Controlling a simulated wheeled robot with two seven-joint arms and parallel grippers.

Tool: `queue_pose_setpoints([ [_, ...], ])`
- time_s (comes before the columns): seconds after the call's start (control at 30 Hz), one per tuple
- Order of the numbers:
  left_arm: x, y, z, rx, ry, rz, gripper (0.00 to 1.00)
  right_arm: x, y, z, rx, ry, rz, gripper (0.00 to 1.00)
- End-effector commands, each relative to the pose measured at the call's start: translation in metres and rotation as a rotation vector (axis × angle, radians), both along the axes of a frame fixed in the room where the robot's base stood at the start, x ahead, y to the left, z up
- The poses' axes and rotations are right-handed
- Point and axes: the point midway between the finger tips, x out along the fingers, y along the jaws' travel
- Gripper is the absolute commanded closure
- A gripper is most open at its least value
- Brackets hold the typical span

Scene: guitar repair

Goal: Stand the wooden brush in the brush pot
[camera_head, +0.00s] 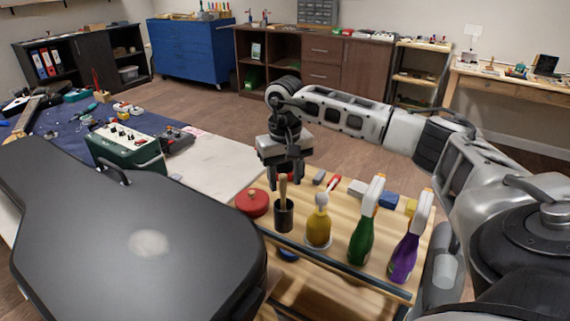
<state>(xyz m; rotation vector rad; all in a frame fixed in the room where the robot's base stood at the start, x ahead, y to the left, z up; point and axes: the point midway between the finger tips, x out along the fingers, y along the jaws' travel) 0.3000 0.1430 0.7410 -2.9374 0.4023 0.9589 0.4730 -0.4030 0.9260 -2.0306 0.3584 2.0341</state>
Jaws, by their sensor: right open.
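A dark cylindrical brush pot (284,219) stands upright on the wooden cart top, near its front left part. The wooden brush (283,188) shows as a pale, nearly upright handle rising out of the pot's mouth. Its lower end is hidden inside the pot. My right gripper (286,183) points down just above the pot, and its fingers are open on both sides of the brush's upper part. I cannot tell whether a finger touches the brush. My left gripper is not in view.
Right of the pot stand a yellow bottle (318,228), a green spray bottle (364,229) and a purple spray bottle (404,258). A red round tin (252,203) is close on the left. A black guitar case (140,245) fills the left front. Small blocks lie behind the bottles.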

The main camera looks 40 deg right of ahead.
Motion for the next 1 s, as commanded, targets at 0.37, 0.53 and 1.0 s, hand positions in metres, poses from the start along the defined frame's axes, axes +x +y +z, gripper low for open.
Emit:
queue_pose_setpoints([
  [0.37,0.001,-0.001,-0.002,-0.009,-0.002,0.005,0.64,0.002,0.0,0.071,0.001,-0.009,0.0,0.56],
  [0.53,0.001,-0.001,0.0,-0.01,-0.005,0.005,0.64,0.001,0.0,0.111,0.001,-0.006,0.0,0.56],
  [1.0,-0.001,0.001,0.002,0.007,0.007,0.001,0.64,0.0,0.0,0.159,0.001,-0.001,0.0,0.56],
])
